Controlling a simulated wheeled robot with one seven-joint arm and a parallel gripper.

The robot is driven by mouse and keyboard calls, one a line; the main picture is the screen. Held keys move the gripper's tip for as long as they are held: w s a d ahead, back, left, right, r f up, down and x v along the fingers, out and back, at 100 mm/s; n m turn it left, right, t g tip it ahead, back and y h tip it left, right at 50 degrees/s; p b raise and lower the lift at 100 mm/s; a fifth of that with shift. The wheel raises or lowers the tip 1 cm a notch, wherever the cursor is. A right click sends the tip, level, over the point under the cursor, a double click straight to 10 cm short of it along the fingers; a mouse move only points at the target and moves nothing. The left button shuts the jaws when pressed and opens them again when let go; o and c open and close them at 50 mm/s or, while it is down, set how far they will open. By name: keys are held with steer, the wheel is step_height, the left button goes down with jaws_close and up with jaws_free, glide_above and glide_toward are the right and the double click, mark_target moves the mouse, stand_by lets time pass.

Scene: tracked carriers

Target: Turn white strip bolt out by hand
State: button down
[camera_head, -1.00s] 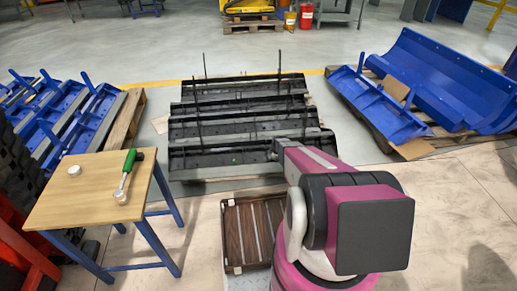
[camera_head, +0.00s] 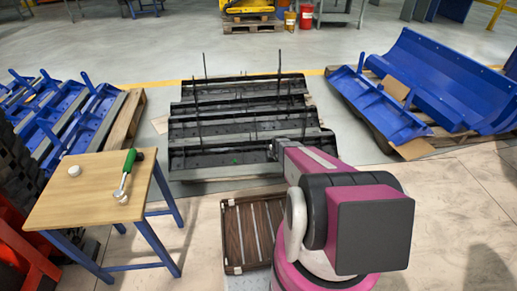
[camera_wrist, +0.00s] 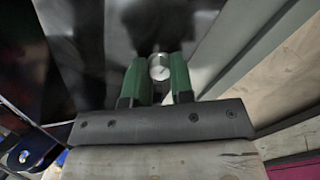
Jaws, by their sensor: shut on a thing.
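In the wrist view, my gripper (camera_wrist: 159,78) has two green fingers shut on the white strip bolt (camera_wrist: 159,66), a small round pale metal head. The bolt sits against a dark, glossy surface, with dark shadow around it. How far it stands out cannot be told. In the head view, the black strips (camera_head: 248,156) lie side by side on a low support, and my arm reaches to the nearest one. My gripper is hidden there behind my arm.
A wooden table (camera_head: 87,205) at the left carries a green-handled tool (camera_head: 126,175) and a small white round item (camera_head: 74,171). A brown slatted crate (camera_head: 233,238) stands on the floor left of my base. Blue curved parts (camera_head: 440,80) lie on a pallet at the right.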

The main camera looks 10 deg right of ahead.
steer(key=c, duration=1.1)
jaws_free()
